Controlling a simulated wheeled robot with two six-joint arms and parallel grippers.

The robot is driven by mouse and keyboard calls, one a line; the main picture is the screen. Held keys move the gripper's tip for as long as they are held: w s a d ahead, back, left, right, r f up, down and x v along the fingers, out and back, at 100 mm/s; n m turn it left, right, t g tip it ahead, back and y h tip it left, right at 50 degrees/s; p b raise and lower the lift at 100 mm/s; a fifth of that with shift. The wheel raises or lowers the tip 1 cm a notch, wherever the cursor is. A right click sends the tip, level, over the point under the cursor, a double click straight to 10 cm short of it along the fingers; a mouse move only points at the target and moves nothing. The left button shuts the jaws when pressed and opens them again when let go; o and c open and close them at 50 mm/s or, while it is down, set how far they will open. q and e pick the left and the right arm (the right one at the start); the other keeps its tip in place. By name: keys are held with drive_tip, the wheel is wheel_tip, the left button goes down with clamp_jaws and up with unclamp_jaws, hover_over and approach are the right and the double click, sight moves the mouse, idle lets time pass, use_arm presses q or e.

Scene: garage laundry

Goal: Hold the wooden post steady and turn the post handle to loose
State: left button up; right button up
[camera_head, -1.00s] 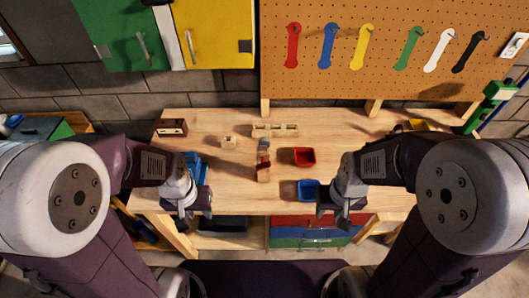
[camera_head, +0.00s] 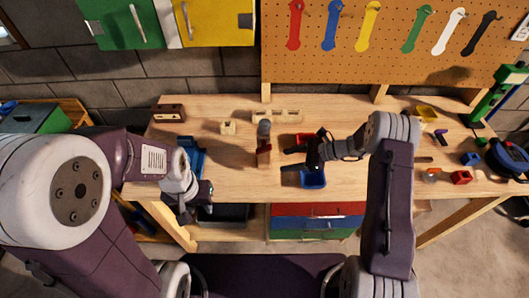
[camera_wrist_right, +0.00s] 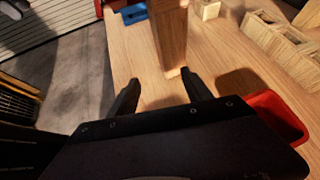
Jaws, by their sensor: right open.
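The wooden post (camera_head: 264,158) stands upright on the workbench in the head view, with a grey top and a dark red part on its upper section. I cannot make out the handle clearly. In the right wrist view the post (camera_wrist_right: 170,38) rises just ahead of my right gripper (camera_wrist_right: 160,88). That gripper is open and empty, its two fingers pointing at the post's lower part. In the head view the right gripper (camera_head: 287,159) is just right of the post. My left gripper (camera_head: 190,205) hangs by the bench's front left edge, apart from the post; its jaw opening is unclear.
A red bin (camera_head: 306,137) is partly hidden behind my right gripper, and a blue bin (camera_head: 313,180) sits in front of it. Wooden blocks (camera_head: 277,116) stand behind the post. Bare bench top lies left of the post.

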sight(266, 158)
drive_tip(key=shift+w+d+f+m+t, duration=0.1)
drive_tip(key=shift+w+f+m+t, duration=0.35)
drive_tip(key=shift+w, duration=0.3)
drive_tip(key=shift+w+m+y, duration=0.25)
drive_tip(key=shift+y, duration=0.05)
drive_tip(key=b+x, duration=0.4)
drive_tip(key=x, duration=0.4)
drive_tip(key=shift+f, duration=0.3)
drive_tip(key=shift+w+a+f+b, duration=0.15)
drive_tip(key=shift+w+a+b, duration=0.15)
drive_tip(key=shift+a+b, duration=0.45)
drive_tip(key=shift+a, duration=0.1)
